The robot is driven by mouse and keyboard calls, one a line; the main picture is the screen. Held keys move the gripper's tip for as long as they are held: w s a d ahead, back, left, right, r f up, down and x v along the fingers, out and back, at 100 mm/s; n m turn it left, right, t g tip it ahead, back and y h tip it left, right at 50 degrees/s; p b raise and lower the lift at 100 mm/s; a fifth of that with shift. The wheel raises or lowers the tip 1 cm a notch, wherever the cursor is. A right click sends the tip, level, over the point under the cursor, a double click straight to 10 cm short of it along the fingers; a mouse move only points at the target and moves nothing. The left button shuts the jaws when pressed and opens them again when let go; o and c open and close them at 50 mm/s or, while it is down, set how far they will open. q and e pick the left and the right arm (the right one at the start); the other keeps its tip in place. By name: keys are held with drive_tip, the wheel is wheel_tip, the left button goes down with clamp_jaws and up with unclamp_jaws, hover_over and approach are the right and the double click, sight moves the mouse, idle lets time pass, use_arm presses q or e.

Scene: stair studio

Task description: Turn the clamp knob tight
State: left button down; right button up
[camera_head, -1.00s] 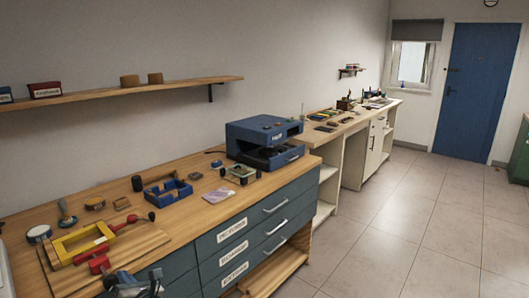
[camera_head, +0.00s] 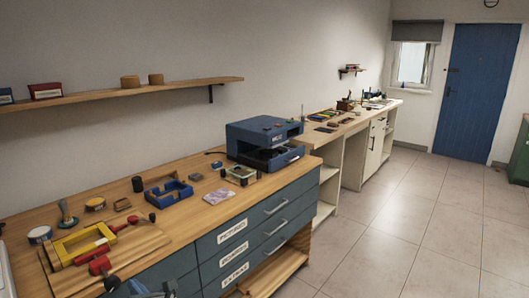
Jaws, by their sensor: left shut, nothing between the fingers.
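A yellow clamp frame (camera_head: 72,249) lies on a wooden board at the left end of the near bench. A red bar (camera_head: 124,224) with a black end (camera_head: 152,217) sticks out from its right side. A red piece (camera_head: 99,265) lies at the board's front edge, with a dark round end (camera_head: 111,283) below it. I cannot tell which of these is the clamp knob. My left gripper (camera_head: 150,291) is at the bottom edge of the view, partly cut off. It is shut and empty, in front of the board and apart from the clamp. My right gripper is out of view.
A blue machine (camera_head: 262,142) stands at the bench's far end. Labelled drawers (camera_head: 237,243) are below. The floor (camera_head: 400,230) at right is clear.

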sight(110, 285)
use_arm(q)
drive_tip(key=shift+s+d, duration=0.3)
drive_tip(key=shift+d, duration=0.1)
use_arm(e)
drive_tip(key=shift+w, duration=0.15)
